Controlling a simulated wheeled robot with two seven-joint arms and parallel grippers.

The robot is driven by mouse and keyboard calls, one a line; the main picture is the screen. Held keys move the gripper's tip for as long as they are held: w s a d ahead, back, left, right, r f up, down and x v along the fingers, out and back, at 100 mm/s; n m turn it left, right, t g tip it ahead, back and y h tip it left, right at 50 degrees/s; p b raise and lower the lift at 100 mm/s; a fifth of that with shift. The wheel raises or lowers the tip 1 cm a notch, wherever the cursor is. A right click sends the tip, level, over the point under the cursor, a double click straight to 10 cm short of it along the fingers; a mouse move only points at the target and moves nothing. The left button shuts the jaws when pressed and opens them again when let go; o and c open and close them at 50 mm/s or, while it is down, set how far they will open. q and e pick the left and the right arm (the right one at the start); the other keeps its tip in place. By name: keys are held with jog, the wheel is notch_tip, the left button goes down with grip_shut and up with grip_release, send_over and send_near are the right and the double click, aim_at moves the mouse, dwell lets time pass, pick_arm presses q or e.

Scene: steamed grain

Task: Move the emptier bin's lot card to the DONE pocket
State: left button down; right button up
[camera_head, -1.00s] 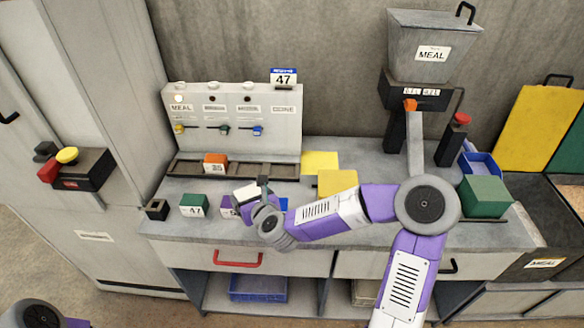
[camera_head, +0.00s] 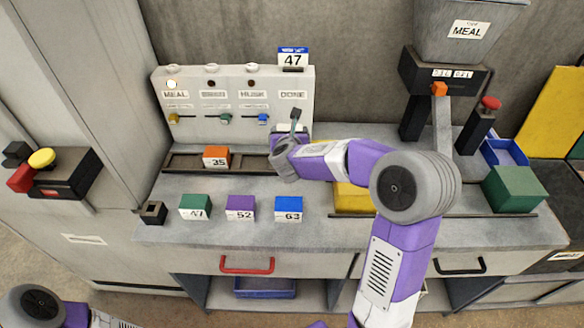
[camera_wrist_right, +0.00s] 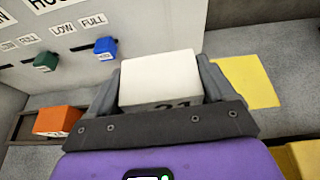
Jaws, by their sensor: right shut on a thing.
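My right gripper (camera_head: 293,126) is in front of the sign board's right end, just below the DONE label (camera_head: 292,94). In the right wrist view it is shut on a white card block (camera_wrist_right: 160,78) with a partly covered number, seemingly 21. The pocket below DONE is hidden behind my gripper and arm. An orange card (camera_head: 216,156) marked 35 sits in the dark pocket rack (camera_head: 185,162) toward its left. The sliders are yellow (camera_head: 174,119), green (camera_head: 225,120) and blue (camera_head: 263,119); in the wrist view green and blue sit on LOW-FULL scales. My left gripper is out of view.
Green (camera_head: 195,207), purple (camera_head: 240,208) and blue (camera_head: 288,209) numbered blocks stand on the counter (camera_head: 210,235). A sign (camera_head: 292,60) reads 47. A yellow block (camera_head: 352,198) lies under my right arm. A hopper stand (camera_head: 415,120) is at right.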

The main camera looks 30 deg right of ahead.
jog(key=shift+d, duration=0.35)
notch_tip(320, 180, down, 4)
jog(key=shift+d+f+b, duration=0.1)
jog(key=shift+d+b, duration=0.05)
jog(key=shift+b, duration=0.8)
notch_tip(320, 180, down, 6)
jog(key=shift+r+b, duration=0.25)
jog(key=shift+b, duration=0.75)
jog(key=shift+r, duration=0.1)
jog(key=o, duration=0.9)
jog(key=shift+o, duration=0.2)
